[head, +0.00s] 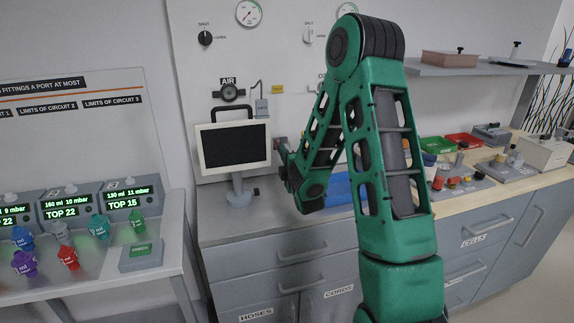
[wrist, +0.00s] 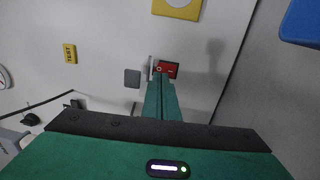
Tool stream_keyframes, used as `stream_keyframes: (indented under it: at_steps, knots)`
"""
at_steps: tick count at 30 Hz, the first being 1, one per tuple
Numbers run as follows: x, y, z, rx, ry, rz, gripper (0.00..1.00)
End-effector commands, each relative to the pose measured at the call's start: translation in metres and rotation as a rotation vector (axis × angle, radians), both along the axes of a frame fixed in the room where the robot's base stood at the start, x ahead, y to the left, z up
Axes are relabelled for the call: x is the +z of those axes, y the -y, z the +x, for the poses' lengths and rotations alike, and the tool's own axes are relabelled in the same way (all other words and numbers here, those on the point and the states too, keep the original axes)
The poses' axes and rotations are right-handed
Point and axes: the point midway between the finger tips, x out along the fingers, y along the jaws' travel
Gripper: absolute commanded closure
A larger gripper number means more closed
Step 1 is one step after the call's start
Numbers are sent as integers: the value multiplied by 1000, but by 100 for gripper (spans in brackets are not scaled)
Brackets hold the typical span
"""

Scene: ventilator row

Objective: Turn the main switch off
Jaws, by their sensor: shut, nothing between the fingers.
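A small red switch-like part (wrist: 171,68) shows on the wall panel in the wrist view, just beyond my fingertips. I take it for the main switch, but its label and position are too small to read. A thin pale upright bar (wrist: 151,68) shows at its left. My gripper (wrist: 160,82) is shut and empty, its tips overlapping the lower left of the red part in the picture. I cannot tell if they touch. In the head view my gripper (head: 281,153) is at the panel, right of the monitor (head: 234,146), and the switch is mostly hidden.
A yellow plate (wrist: 178,7) is above the red part, with a grey plate (wrist: 132,78) and a yellow TEST label (wrist: 70,53) to its left. A blue object (wrist: 301,22) is at upper right. Shelf (head: 483,68) and loaded counter are right of my arm.

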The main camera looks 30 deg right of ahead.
Motion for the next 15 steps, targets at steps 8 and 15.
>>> stream_keyframes:
  at_steps: [8, 15]
  knots:
    - [-2, -7, -28, -1, -1, 0, 100]
    - [-4, -18, -59, 2, 2, -1, 100]
